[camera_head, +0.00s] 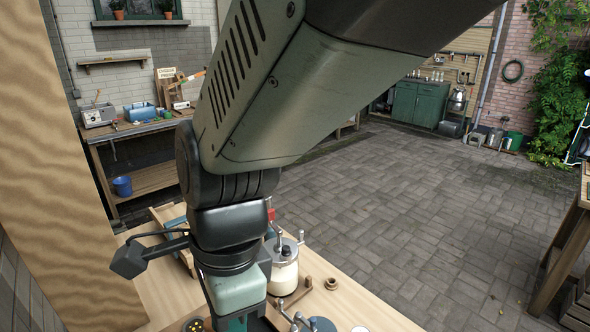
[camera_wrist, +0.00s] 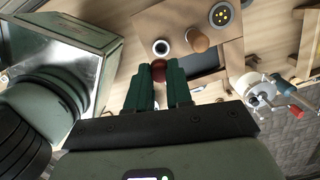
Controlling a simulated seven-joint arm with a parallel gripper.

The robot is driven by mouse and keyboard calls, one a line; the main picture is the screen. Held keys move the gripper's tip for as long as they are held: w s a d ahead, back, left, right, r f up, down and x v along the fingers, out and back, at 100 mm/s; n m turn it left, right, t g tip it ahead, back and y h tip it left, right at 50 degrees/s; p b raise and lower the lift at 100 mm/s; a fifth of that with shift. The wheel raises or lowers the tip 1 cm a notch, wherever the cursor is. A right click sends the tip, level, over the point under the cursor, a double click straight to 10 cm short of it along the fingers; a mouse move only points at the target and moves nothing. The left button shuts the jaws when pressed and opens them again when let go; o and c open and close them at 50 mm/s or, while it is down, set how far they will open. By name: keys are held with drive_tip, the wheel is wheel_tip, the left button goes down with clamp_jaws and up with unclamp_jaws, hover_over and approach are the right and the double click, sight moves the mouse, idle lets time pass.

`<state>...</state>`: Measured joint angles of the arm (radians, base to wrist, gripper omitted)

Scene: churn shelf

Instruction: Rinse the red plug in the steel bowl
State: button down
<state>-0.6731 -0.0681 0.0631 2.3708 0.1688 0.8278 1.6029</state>
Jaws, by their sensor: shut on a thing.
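My gripper (camera_wrist: 158,84) shows in the wrist view with its two dark green fingers closed on a small dark red piece, the red plug (camera_wrist: 158,70), at their tips. The fingers hide part of the plug. In the head view my own arm hides the fingertips and the plug. I cannot make out a round steel bowl for certain in either view. A small pale-rimmed round cup or ring (camera_wrist: 161,47) lies just beyond the plug.
A wooden knob (camera_wrist: 198,40) and a dark disc with yellow dots (camera_wrist: 222,14) lie beyond the fingers. A small wooden ring (camera_head: 331,284) lies right of the jar.

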drive_tip(key=w+d+r+n, duration=0.2)
drive_tip(key=w+d+n, duration=0.4)
drive_tip(key=w, duration=0.6)
drive_tip(key=w+d+f+n+h, duration=0.1)
drive_tip(key=w+d, duration=0.3)
drive_tip(key=d, duration=0.3)
drive_tip(key=w+d+f+n, duration=0.1)
drive_tip(key=w+d+n, duration=0.1)
drive_tip(key=w+d, duration=0.35)
drive_tip(key=s+d+f+m, duration=0.3)
drive_tip(key=s+d+f, duration=0.4)
drive_tip(key=d+f, duration=0.55)
drive_tip(key=s+f+m+y, duration=0.1)
drive_tip(key=s+f+m, duration=0.55)
drive_tip(key=s, duration=0.35)
drive_tip(key=shift+n, duration=0.25)
drive_tip(key=shift+s+a+f, duration=0.1)
drive_tip(key=shift+a+f, duration=0.05)
drive_tip(key=shift+f, duration=1.95)
drive_tip(key=shift+s+a+f, duration=0.1)
drive_tip(key=shift+a+f, duration=0.05)
drive_tip(key=shift+f, duration=1.95)
drive_tip(key=shift+d+f, duration=0.2)
drive_tip(key=shift+f, duration=0.65)
